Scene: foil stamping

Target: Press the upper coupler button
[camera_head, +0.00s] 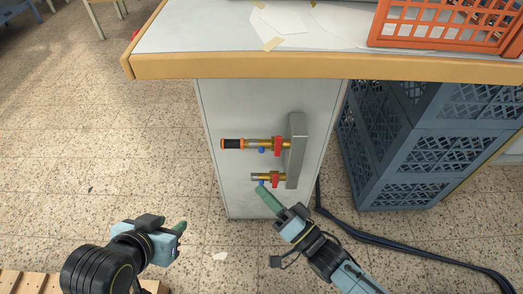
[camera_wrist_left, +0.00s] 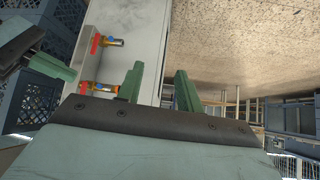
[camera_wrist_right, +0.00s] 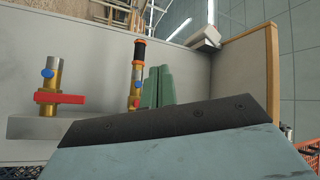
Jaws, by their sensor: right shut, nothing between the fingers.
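The upper coupler (camera_head: 262,143) is brass with a red valve handle, an orange-and-black plug end (camera_head: 232,144) and a blue button (camera_head: 262,150). The shorter lower coupler (camera_head: 260,177) sits below it, with its own blue button (camera_head: 261,183). My right gripper (camera_head: 266,196) is shut and empty, its green fingertips just below the lower coupler in the head view. In the right wrist view its fingers (camera_wrist_right: 158,86) appear beside the plugged coupler (camera_wrist_right: 136,88); contact is not visible. My left gripper (camera_wrist_left: 160,85) is open and empty, low on the left.
Both couplers join a grey manifold bar (camera_head: 296,150) on a pale panel (camera_head: 225,110) under the wood-edged table (camera_head: 250,66). Blue crates (camera_head: 400,150) stand to the right. A dark hose (camera_head: 380,243) lies on the floor.

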